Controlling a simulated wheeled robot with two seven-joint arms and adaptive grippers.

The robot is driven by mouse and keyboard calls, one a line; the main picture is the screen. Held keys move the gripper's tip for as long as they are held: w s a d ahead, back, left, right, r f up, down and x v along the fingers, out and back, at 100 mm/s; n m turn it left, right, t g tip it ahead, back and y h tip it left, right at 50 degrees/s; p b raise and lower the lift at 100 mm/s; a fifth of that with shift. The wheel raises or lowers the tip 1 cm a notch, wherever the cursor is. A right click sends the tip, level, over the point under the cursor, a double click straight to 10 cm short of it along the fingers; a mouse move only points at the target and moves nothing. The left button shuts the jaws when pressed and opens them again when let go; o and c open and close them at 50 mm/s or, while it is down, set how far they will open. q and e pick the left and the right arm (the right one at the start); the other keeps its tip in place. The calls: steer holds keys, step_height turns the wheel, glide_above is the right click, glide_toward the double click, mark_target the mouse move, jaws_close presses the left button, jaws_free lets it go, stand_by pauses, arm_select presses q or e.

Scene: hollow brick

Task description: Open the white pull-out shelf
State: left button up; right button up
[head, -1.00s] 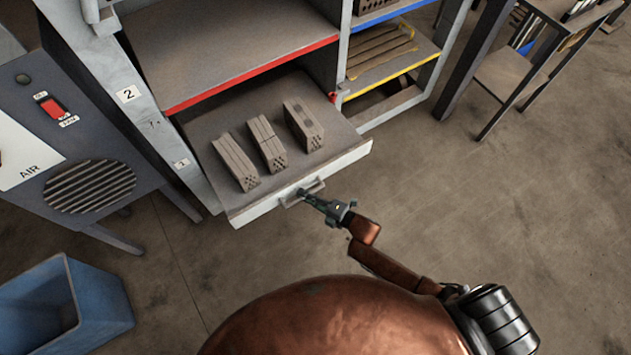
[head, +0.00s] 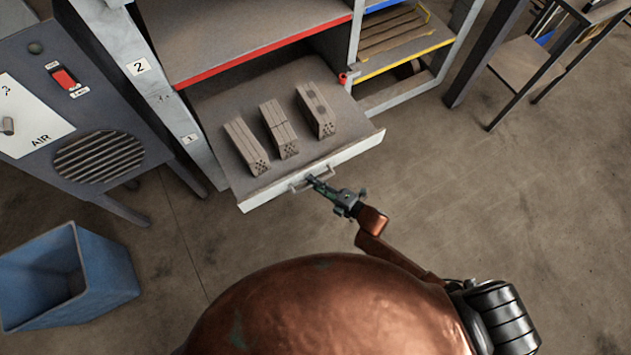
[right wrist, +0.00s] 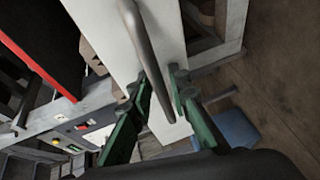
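The white pull-out shelf (head: 345,153) is the lowest shelf of the rack and stands part way out, with its white front edge and bar handle (head: 299,185) towards me. My right gripper (head: 314,181) is at the handle. In the right wrist view its green fingers (right wrist: 163,90) are on either side of the handle bar (right wrist: 139,38), close against it. My left gripper is not in view.
A red-edged shelf (head: 270,45) is above the pull-out. A grey machine (head: 80,110) stands at left, with a blue bin (head: 70,275) in front of it. A dark-legged table (head: 530,70) is at the upper right. The floor at right is clear.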

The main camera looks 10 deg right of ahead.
steer(key=v, duration=1.2)
steer(key=shift+f, duration=0.1)
